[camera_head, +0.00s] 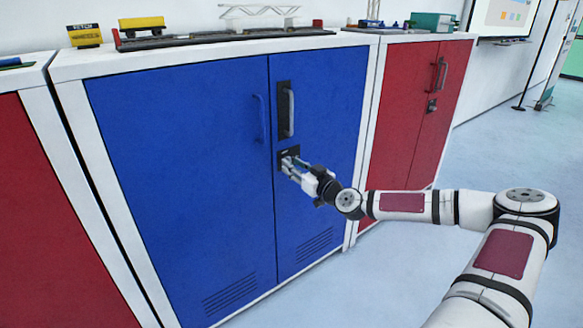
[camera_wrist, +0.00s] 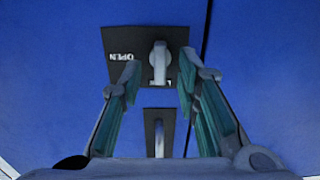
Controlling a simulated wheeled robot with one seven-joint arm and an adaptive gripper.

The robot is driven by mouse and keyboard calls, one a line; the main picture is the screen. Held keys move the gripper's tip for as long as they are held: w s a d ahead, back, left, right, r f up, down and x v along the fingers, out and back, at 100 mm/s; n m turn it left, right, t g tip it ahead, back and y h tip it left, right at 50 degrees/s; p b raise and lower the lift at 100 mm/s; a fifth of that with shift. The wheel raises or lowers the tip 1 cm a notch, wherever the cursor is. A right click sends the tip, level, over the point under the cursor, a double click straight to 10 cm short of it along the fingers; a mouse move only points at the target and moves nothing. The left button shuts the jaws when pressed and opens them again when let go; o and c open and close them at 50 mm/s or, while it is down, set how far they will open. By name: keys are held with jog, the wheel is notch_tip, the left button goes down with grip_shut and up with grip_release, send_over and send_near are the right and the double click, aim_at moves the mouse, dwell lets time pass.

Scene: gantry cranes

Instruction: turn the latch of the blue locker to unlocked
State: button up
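The blue locker (camera_head: 180,170) has two closed doors. Its latch plate (camera_head: 283,153) is on the right door, below the black handle plate, and is partly hidden by my gripper (camera_head: 289,166). In the wrist view, which is upside down, the dark latch plate (camera_wrist: 125,42) carries a grey latch knob (camera_wrist: 160,60). The knob lies vertical in the picture, with the word "OPEN" upside down on its left and part of another label at its lower end. My gripper (camera_wrist: 158,75) is open, one finger on each side of the knob's lower end. Contact cannot be told.
The black handle plate (camera_head: 285,118) with its grey bar also shows in the wrist view (camera_wrist: 160,130), between the fingers. The left door has a blue handle (camera_head: 259,119). Red lockers (camera_head: 400,110) stand on both sides. Model cranes sit on top. The floor (camera_head: 510,140) at right is clear.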

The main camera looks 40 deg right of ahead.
jog(key=shift+w, duration=0.75)
jog(key=shift+c, duration=0.6)
grip_shut()
jog(key=shift+d+f+m+b, duration=0.15)
jog(key=shift+m+b, duration=0.45)
jog(key=shift+m, duration=3.85)
jog(key=shift+d+r+m+b, duration=0.1)
jog(key=shift+m+b, duration=0.45)
jog(key=shift+m, duration=3.9)
